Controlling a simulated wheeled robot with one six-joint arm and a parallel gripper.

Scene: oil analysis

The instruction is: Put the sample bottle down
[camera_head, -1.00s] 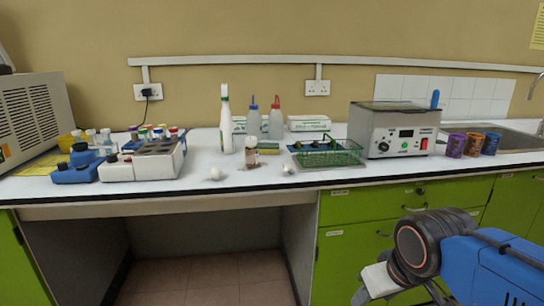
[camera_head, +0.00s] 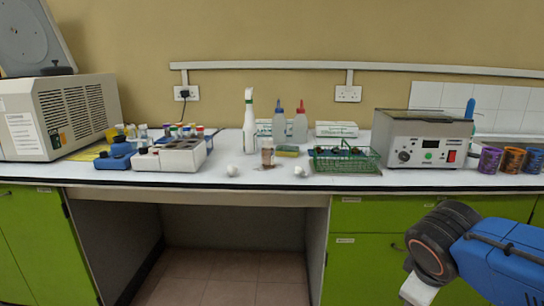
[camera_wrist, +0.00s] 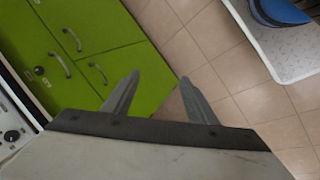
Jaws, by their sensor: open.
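My gripper (camera_wrist: 159,77) is open, with nothing between its two fingers in the wrist view. It points down over the tiled floor and green cupboards. In the head view only part of my gripper (camera_head: 415,291) shows, low at the right, in front of the bench and well apart from the bench-top items. A small clear bottle with brownish contents (camera_head: 267,153) stands upright near the bench's middle. Dark-topped bottles sit in the green wire rack (camera_head: 345,160) to its right. I cannot tell which of these is the sample bottle.
The white bench (camera_head: 225,178) holds a grey block rack (camera_head: 180,155) at left, a white spray bottle (camera_head: 249,120), a heated bath (camera_head: 422,138) and several coloured cans at right. Small white round items lie near the front edge. Green cupboards (camera_head: 370,260) flank an open knee space.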

